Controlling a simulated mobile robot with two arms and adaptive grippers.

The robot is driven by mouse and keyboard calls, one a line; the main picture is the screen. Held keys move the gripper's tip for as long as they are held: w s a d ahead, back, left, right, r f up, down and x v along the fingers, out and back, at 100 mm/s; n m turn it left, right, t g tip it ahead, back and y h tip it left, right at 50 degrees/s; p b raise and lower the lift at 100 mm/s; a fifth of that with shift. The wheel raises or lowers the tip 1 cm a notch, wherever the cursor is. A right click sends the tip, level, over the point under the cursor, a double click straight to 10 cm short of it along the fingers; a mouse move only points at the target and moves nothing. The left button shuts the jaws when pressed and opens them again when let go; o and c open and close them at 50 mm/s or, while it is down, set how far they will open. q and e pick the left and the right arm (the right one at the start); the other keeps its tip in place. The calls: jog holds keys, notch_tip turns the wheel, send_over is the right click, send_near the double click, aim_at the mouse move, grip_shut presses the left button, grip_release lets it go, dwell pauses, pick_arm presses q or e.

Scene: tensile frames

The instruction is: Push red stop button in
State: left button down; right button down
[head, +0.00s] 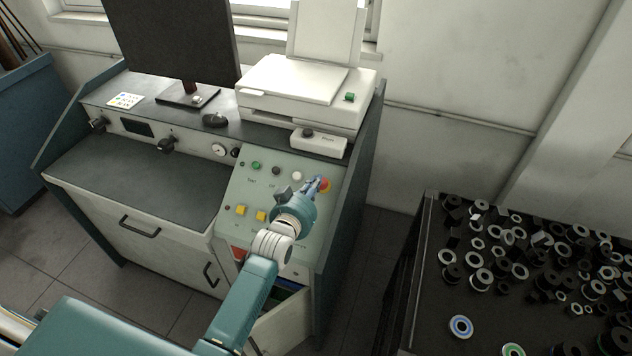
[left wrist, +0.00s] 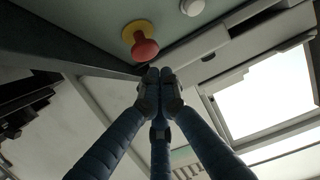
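The red stop button (head: 324,184) sits on a yellow ring at the upper right of the sloped grey-green control panel (head: 262,212). In the left wrist view, its red mushroom cap (left wrist: 144,48) stands out from the yellow ring (left wrist: 136,29). My left gripper (head: 315,185) is over the panel right beside the button and partly covers it in the head view. Its dark blue fingers are shut together and empty. In the left wrist view, the fingertips (left wrist: 160,78) appear just below and right of the cap; I cannot tell whether they touch it. My right gripper is not in view.
Green, dark and white buttons (head: 297,175) and yellow square buttons (head: 240,210) share the panel. A small white box (head: 318,143) and a printer (head: 305,88) stand behind it. A dark bin (head: 440,300) of metal rings is at the right.

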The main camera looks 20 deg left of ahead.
pick_arm(q)
jog(key=shift+w+f, duration=0.4)
jog(key=shift+f, duration=0.25)
